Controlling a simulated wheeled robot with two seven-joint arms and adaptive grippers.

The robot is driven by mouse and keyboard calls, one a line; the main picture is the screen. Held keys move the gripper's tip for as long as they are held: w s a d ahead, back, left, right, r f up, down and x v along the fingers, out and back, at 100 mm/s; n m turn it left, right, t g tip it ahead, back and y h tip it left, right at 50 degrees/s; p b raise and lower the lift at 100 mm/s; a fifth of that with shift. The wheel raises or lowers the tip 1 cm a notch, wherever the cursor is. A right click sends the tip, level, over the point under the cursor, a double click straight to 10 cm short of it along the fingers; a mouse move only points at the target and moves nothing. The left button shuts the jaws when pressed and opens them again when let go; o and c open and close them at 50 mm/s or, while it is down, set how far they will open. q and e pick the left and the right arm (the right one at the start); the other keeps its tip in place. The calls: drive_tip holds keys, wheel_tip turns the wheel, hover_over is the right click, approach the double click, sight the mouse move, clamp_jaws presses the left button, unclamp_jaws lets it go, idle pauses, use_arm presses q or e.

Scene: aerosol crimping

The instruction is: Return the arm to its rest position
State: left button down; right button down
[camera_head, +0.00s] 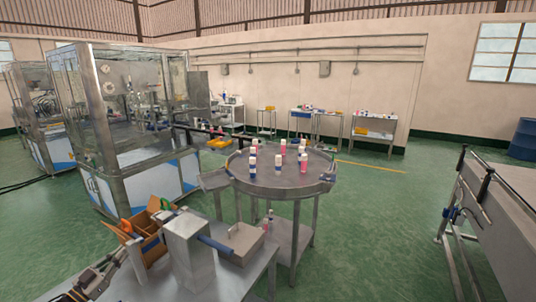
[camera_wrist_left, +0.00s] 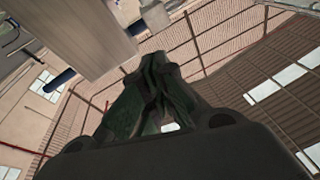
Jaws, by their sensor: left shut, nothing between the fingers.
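My left gripper (camera_head: 116,263) is low at the left of the head view, beside the steel bench at the front. It also shows in the left wrist view (camera_wrist_left: 157,68), where its dark fingers are together, with nothing held between them. A grey upright steel block (camera_head: 190,250) with a blue bar (camera_head: 216,244) stands on the bench just right of the gripper. The block also fills the upper left of the left wrist view (camera_wrist_left: 75,35). My right gripper is not in view.
An open cardboard box (camera_head: 153,251) is close to the left gripper. Beyond is a round steel table (camera_head: 280,178) with several cans. A glazed machine (camera_head: 125,130) stands left.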

use_arm(q)
drive_tip(key=s+d+f+n+g+y, duration=0.2)
drive_tip(key=s+d+f+g+y, duration=0.15)
drive_tip(key=d+f, duration=0.45)
drive_tip(key=s+d+f+n+g+y, duration=0.25)
drive_tip(key=d+f+y, duration=0.2)
drive_tip(key=d, duration=0.65)
drive_tip(key=s+d+r+g, duration=0.1)
drive_tip(key=s+d+g, duration=0.45)
drive_tip(key=s, duration=0.75)
drive_tip(key=s+d+r+g, duration=0.2)
drive_tip(key=s+d+g, duration=0.3)
drive_tip(key=s, duration=0.7)
wheel_tip(320, 180, down, 38)
drive_tip(key=s+b, duration=0.3)
drive_tip(key=b, duration=0.2)
drive_tip(key=s+a+f+b, duration=0.2)
drive_tip(key=s+f, duration=0.9)
drive_tip(key=f, duration=0.1)
drive_tip(key=s+a+f+g+b, duration=0.1)
drive_tip(key=s+a+f+b, duration=0.1)
drive_tip(key=s+f, duration=0.9)
wheel_tip(320, 180, down, 2)
drive_tip(key=shift+f+b, duration=0.1)
drive_tip(key=shift+b, duration=0.4)
